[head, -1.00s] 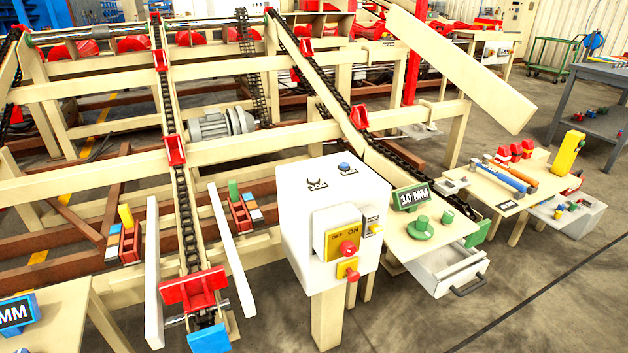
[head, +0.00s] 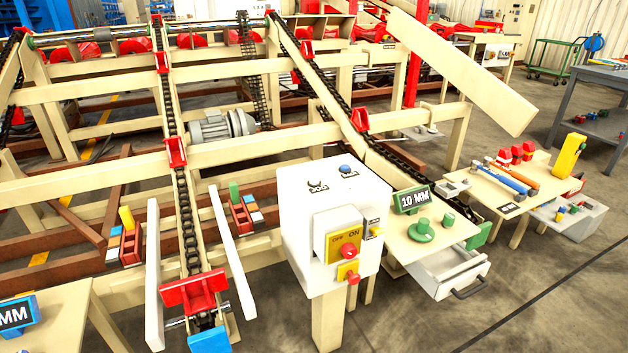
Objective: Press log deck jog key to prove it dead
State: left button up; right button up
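The log deck control box (head: 308,222) is a white box on a cream post, near the middle of the head view. On its top are a blue round button (head: 345,168) and a small dark switch or key (head: 317,186), each beside a label too small to read. I cannot tell which one is the jog key. On the front is a yellow OFF/ON switch plate (head: 334,246) with a red knob (head: 350,251). Below it is a yellow block (head: 346,268) with another red knob (head: 352,279). Neither of my grippers is in view, and nothing touches the box.
The log deck frame (head: 90,182) with chains and red lugs fills the left and back. Right of the box, a cream table (head: 440,229) carries a 10 MM sign (head: 413,198) and green parts, with an open drawer (head: 452,270) below. Floor is clear at lower right.

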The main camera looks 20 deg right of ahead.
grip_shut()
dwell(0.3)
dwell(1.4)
